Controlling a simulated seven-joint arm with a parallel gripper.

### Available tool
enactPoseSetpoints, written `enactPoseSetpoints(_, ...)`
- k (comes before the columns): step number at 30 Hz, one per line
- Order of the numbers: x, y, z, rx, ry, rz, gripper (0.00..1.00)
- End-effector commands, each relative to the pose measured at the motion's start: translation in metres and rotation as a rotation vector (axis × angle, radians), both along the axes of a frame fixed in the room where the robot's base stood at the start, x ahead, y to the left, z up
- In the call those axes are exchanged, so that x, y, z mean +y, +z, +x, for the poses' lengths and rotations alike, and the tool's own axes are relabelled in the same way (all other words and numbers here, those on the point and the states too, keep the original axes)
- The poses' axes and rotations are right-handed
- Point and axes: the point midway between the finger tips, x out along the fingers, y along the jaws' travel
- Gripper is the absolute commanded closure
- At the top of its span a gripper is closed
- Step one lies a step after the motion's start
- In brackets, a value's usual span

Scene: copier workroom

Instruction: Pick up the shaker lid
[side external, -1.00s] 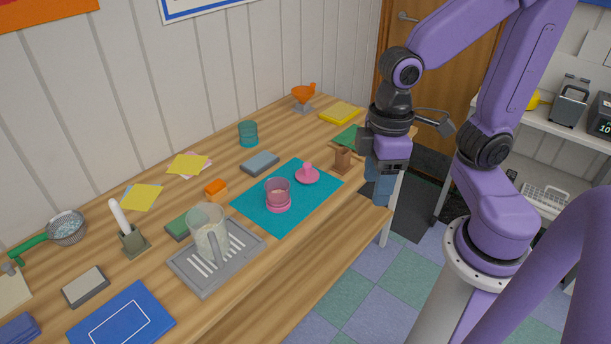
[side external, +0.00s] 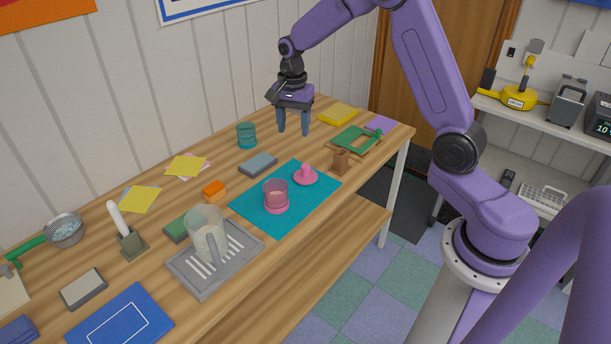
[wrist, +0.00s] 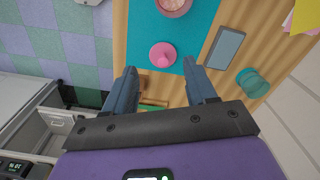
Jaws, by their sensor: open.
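The shaker lid (side external: 306,178) is a pink disc with a raised knob. It lies on the teal mat (side external: 245,213), near the mat's back right corner. In the wrist view the pink lid (wrist: 163,56) shows ahead of my fingertips, roughly centred between them. A pink translucent shaker cup (side external: 276,194) stands on the mat beside the lid and holds something pale. My gripper (side external: 293,131) is open and empty, pointing down above the back of the table, apart from the lid. Its two fingers (wrist: 163,78) also show spread in the wrist view.
A small brown wooden stand (side external: 341,161) is right of the lid. A green framed tray (side external: 355,140) lies behind it. A jug (side external: 207,235) sits on a grey drip tray at front.

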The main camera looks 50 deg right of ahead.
Motion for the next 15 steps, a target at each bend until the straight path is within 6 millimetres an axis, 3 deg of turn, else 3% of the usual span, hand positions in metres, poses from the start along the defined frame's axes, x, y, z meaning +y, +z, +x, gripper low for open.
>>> enactPoseSetpoints(3,-0.035,-0.015,0.016,0.004,-0.194,0.000,0.44)
enactPoseSetpoints(6,-0.055,-0.023,0.023,0.005,-0.308,0.000,0.44)
enactPoseSetpoints(10,-0.070,-0.029,0.026,0.005,-0.388,0.001,0.44)
enactPoseSetpoints(15,-0.073,-0.045,0.026,0.008,-0.405,0.001,0.44)
